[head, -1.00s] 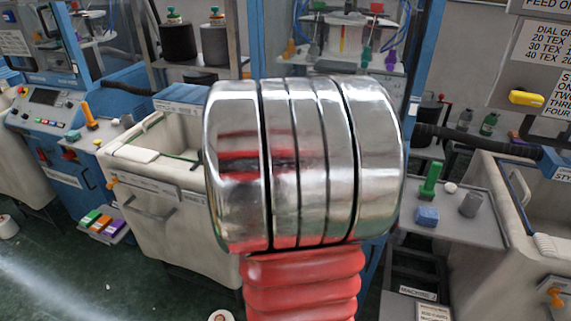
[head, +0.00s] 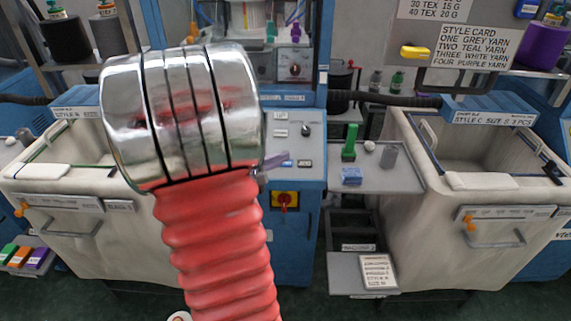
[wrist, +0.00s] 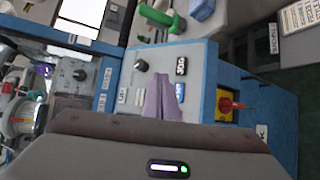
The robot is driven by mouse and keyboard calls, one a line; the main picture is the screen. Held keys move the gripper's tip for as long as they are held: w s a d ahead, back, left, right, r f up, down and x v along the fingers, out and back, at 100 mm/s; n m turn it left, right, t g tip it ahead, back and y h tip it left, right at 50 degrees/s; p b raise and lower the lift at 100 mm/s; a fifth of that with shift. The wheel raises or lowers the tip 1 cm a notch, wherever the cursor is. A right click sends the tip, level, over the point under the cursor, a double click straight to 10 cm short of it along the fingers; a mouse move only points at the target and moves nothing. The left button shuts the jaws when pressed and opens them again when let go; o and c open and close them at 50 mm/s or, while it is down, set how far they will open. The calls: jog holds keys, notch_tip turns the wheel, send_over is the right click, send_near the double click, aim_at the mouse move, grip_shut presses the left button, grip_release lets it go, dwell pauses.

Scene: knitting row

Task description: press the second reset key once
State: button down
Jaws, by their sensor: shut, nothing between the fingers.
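The blue-framed machine's grey control panel (head: 313,150) is in the middle of the head view, partly hidden by my arm. It carries small pale keys (head: 281,132) and a black knob (head: 306,130). In the wrist view the panel shows keys with dark labels (wrist: 181,66), others with pale labels (wrist: 122,95), and the knob (wrist: 141,65). I cannot read which key is a reset key. My gripper (wrist: 165,80) has mauve fingers, shut and empty, over the panel among the keys. Contact cannot be told.
A red rotary switch on yellow (head: 285,199) is on the panel's front. To the right, a grey shelf (head: 395,182) holds a green upright piece (head: 350,143) and a blue block (head: 351,176). A bin (head: 475,195) stands further right, another bin (head: 75,225) at left.

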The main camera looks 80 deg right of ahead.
aim_at(291, 160)
jog(key=shift+w+d+f, duration=0.2)
jog(key=shift+d+f, duration=0.75)
jog(key=shift+f, duration=0.25)
jog(key=shift+w+d+f, duration=0.2)
jog(key=shift+d+f, duration=0.7)
jog(key=shift+f, duration=0.25)
jog(key=shift+w+d+f, duration=0.1)
jog(key=shift+d+f, duration=0.35)
jog(key=shift+f, duration=0.15)
dwell(1.3)
dwell(0.3)
jog(key=shift+a+r, duration=0.5)
jog(key=shift+r, duration=0.15)
jog(key=shift+s+a+r, duration=0.25)
jog(key=shift+a+r, duration=0.5)
jog(key=shift+r, duration=0.25)
jog(key=shift+s+a+r, duration=0.2)
jog(key=shift+a+r, duration=0.55)
jog(key=shift+r, duration=0.2)
